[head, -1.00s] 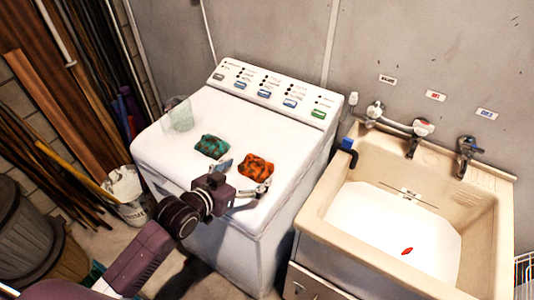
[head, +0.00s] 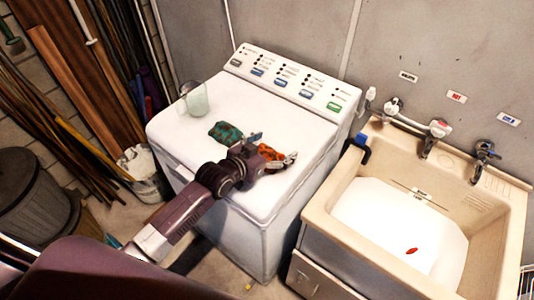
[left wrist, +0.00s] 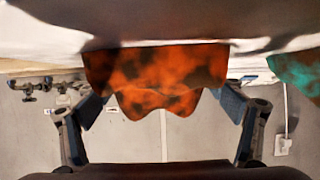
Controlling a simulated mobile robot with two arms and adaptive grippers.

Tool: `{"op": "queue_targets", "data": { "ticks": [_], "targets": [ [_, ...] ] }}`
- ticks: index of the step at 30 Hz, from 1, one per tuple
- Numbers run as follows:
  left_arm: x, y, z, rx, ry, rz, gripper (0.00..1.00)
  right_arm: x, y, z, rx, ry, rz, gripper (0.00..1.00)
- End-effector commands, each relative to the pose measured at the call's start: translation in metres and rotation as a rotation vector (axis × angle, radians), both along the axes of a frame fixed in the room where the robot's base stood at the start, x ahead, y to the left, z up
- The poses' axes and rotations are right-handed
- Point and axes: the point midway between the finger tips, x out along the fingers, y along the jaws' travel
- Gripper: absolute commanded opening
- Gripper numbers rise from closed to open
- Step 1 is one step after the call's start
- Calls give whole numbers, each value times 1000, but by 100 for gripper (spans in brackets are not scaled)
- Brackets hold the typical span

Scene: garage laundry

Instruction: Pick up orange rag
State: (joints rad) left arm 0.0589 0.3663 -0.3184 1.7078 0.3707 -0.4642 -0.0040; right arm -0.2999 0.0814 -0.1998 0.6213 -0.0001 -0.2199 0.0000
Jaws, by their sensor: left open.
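The orange rag (head: 271,153) with dark blotches lies on the white washing machine lid, partly hidden by my gripper in the head view. My left gripper (head: 272,148) is open low over the lid at the rag, one finger on either side of it. My right gripper is not in view.
The washing machine (head: 193,142) has a raised control panel at its back. A clear cup (head: 194,99) stands on its left part. A beige sink (head: 318,222) with taps is to the right, holding a small red item (head: 411,251). A bucket (head: 146,187) stands at left.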

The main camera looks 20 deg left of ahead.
Motion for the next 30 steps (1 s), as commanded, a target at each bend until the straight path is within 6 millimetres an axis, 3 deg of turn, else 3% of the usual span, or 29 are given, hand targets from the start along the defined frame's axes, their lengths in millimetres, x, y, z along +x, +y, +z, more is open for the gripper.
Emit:
{"op": "queue_targets", "data": {
  "ticks": [11,24,30],
  "targets": [
    [9,-4,-5,1,1,-1,87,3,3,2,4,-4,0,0],
    [8,-4,-5,1,1,0,41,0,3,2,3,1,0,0],
    [8,-4,-5,2,2,0,38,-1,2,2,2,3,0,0]
  ]
}}
